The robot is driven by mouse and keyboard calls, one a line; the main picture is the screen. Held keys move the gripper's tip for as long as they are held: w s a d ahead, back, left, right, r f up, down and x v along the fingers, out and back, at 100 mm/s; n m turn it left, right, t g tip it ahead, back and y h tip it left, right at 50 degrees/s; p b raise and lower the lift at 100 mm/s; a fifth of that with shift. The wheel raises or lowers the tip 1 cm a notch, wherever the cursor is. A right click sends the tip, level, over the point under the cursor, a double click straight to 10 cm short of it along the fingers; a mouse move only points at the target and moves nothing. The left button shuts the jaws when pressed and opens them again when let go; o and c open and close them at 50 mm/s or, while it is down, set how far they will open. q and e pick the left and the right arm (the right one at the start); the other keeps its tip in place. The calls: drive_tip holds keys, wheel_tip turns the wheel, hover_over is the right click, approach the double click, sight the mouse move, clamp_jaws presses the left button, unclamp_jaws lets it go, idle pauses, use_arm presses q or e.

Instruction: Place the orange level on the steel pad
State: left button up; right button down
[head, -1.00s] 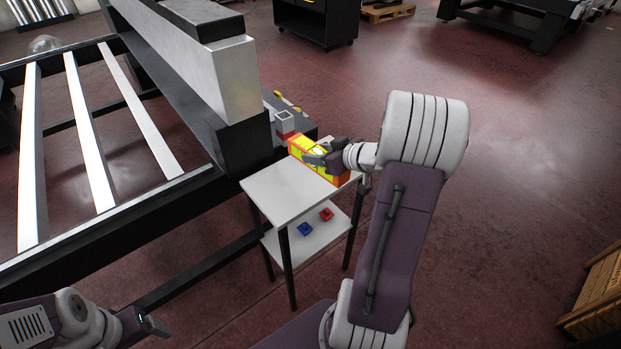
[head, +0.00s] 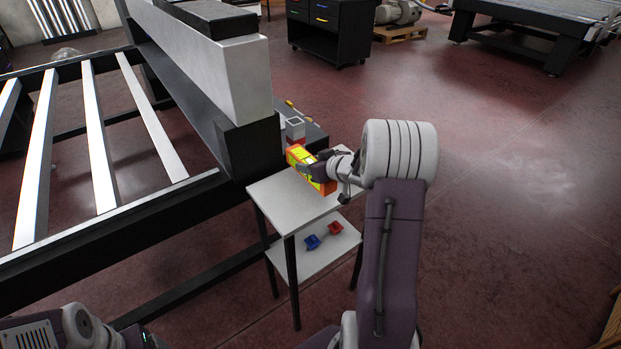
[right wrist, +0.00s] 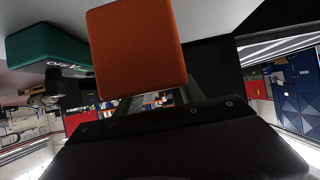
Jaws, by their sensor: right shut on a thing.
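The orange level (head: 297,154), with yellow-green faces, is over the back part of the small white side table (head: 278,200). My right gripper (head: 318,168) is shut on it from the right; I cannot tell whether the level touches the table top. In the right wrist view an orange end of the level (right wrist: 137,50) fills the upper middle, in front of my right gripper (right wrist: 150,100). I cannot pick out the steel pad for certain. My left gripper (head: 150,340) shows only partly at the bottom left edge, and its jaws are unclear.
A blue item (head: 312,242) and a red item (head: 335,228) lie on the lower shelf. A grey square box (head: 295,127) stands behind the level on a dark surface. The large dark frame with white slats (head: 153,115) stands left. A teal block (right wrist: 45,45) shows in the wrist view.

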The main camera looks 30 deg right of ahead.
wheel_tip(320, 180, down, 4)
drive_tip(key=shift+r+b, duration=0.2)
drive_tip(key=shift+b, duration=0.95)
drive_tip(key=shift+f, duration=0.25)
drive_tip(key=shift+r, duration=0.15)
drive_tip(key=c, duration=0.7)
unclamp_jaws()
